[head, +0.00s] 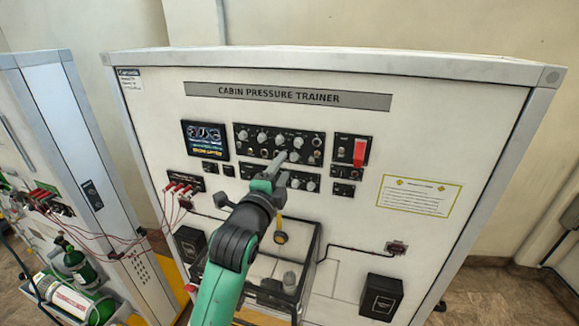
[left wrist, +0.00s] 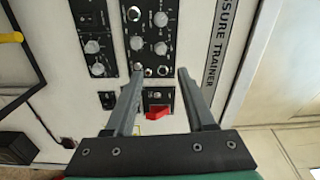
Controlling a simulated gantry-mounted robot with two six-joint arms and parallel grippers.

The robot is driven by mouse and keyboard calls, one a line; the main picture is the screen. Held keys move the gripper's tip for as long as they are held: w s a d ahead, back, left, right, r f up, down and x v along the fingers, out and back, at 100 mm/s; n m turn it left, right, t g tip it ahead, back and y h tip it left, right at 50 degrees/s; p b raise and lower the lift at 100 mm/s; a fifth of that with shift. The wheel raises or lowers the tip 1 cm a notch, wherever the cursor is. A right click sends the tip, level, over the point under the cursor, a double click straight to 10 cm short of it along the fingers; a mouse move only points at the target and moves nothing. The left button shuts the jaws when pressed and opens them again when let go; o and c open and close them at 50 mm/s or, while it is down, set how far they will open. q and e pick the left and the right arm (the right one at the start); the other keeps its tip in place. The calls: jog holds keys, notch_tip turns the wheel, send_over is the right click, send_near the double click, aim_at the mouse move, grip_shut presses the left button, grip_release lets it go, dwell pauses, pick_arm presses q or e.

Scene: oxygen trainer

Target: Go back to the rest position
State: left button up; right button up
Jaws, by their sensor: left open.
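My left gripper (head: 276,165) is in front of the knob panel (head: 250,137) of the cabin pressure trainer (head: 330,140) in the head view. In the left wrist view its two fingers (left wrist: 157,95) are apart with nothing between them. They point toward the black control panel (left wrist: 151,35), and the red switch cover (left wrist: 158,112) shows between them, farther back. I cannot tell whether the fingertips touch the panel. My left arm hides part of the trainer's lower middle. My right gripper is not in view.
A clear box (head: 312,248) projects from the trainer's front below my left gripper. Red cables (head: 120,236) run to a second cabinet (head: 85,150) at the left. Open floor (head: 510,295) shows at the lower right.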

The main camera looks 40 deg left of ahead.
pick_arm(q)
jog(key=s+d+r+n+t+h, duration=0.1)
jog(key=s+d+r+t+h, duration=0.15)
jog(key=s+d+r, duration=0.35)
jog(key=s+d+r+t+h, duration=0.1)
jog(key=s+d+r+t, duration=0.15)
jog(key=d+r, duration=0.4)
jog(key=s+d+r+n+t+h, duration=0.2)
jog(key=s+r+n+t+h, duration=0.2)
jog(key=s+r+n, duration=0.7)
jog(key=s+t, duration=0.1)
jog(key=s, duration=0.2)
jog(key=shift+s+d+r, duration=0.2)
jog(key=shift+s+d, duration=0.1)
jog(key=shift+d, duration=0.1)
jog(key=shift+a+y, duration=0.1)
jog(key=shift+y, duration=0.15)
